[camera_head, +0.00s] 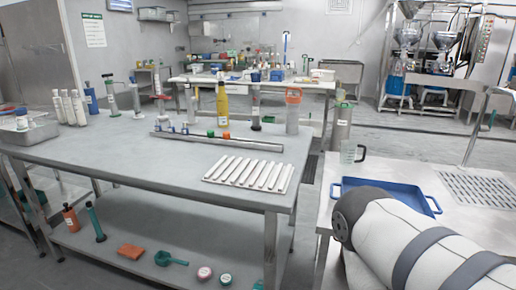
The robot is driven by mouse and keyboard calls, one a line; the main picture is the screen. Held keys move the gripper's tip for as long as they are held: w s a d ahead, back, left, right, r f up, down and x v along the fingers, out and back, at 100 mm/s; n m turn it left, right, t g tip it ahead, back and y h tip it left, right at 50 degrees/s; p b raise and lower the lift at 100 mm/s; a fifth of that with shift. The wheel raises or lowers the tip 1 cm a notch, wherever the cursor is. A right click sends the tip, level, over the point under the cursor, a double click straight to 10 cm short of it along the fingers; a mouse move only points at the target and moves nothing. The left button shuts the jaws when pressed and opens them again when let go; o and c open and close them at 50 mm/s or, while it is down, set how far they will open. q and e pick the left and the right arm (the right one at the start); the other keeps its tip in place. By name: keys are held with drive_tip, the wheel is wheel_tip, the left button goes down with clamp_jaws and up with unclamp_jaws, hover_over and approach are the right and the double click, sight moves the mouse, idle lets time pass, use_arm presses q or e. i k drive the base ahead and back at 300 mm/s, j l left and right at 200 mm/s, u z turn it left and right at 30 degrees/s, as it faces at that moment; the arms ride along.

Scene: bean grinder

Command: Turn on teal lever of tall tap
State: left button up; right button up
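A tall slim grey pipe (474,132), which looks like the tall tap, rises at the right behind the perforated drain board and bends toward the right edge. A small greenish piece shows beside it; it is too small to tell whether it is the teal lever or how it is set. A thick white and grey link of my own arm fills the lower right corner. Neither of my grippers is in view.
A grey table (130,155) on the left holds bottles and white strips. An aisle of floor runs behind.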

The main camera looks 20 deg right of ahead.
sight(494, 111)
drive_tip(key=k+l+z, duration=0.25)
drive_tip(key=l, duration=1.35)
drive_tip(key=l+z, duration=0.25)
drive_tip(key=l, duration=1.4)
